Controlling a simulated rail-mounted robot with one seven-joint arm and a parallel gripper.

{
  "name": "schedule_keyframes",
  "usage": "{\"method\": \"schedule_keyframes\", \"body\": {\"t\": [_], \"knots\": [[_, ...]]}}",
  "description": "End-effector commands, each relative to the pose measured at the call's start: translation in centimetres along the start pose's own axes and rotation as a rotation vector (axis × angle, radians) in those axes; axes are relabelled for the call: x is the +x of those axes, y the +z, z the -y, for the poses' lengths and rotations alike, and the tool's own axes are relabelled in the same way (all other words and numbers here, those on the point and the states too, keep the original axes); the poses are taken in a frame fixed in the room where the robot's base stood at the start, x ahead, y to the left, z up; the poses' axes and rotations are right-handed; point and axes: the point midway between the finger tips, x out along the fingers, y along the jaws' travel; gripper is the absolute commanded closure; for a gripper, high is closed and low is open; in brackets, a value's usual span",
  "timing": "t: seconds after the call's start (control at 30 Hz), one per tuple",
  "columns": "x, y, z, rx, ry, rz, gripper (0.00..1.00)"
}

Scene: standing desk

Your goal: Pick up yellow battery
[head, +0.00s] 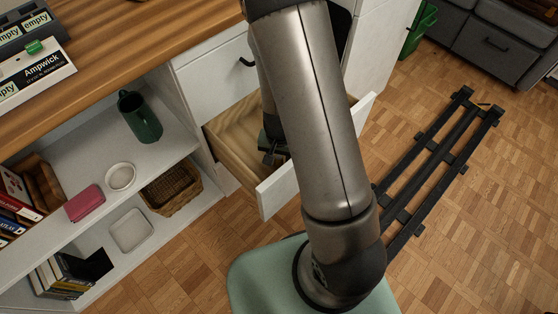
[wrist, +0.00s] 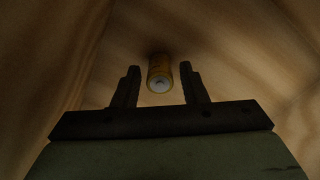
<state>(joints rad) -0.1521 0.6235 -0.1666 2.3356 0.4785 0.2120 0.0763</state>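The yellow battery (wrist: 160,73) lies on the wooden bottom of the open drawer, its pale end facing the wrist camera. My gripper (wrist: 158,82) is open, with one finger to the left and one to the right of the battery. Small gaps show between the battery and both fingers. In the head view my gripper (head: 270,150) is down inside the open drawer (head: 232,148), partly hidden by my arm. The battery is hidden in the head view.
Drawer walls stand close around my gripper. The wooden desktop (head: 130,45) is above left, with a white Ampwick box (head: 35,75). Open shelves at left hold a green mug (head: 140,117), a white bowl (head: 120,177) and a wicker basket (head: 171,188).

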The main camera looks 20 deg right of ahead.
Motion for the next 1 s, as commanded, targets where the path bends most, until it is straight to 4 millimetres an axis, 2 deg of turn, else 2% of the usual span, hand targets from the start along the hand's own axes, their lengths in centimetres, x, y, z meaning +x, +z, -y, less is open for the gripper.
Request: {"method": "schedule_keyframes", "body": {"t": [0.03,0.1,0.13,0.47,0.57,0.8,1.0], "knots": [[0.0,0.0,0.0,0.0,0.0,0.0,0.76],[0.0,0.0,0.0,0.0,0.0,0.0,0.96],[0.0,0.0,0.0,0.0,0.0,0.0,1.0],[-0.6,0.0,0.0,-0.001,0.0,-0.001,1.0],[-2.2,0.0,0.1,-0.002,-0.001,-0.002,1.0],[-7.2,0.0,0.1,-0.001,-0.001,-0.002,1.0],[-9.7,0.0,0.0,0.0,-0.001,-0.001,1.0]]}}
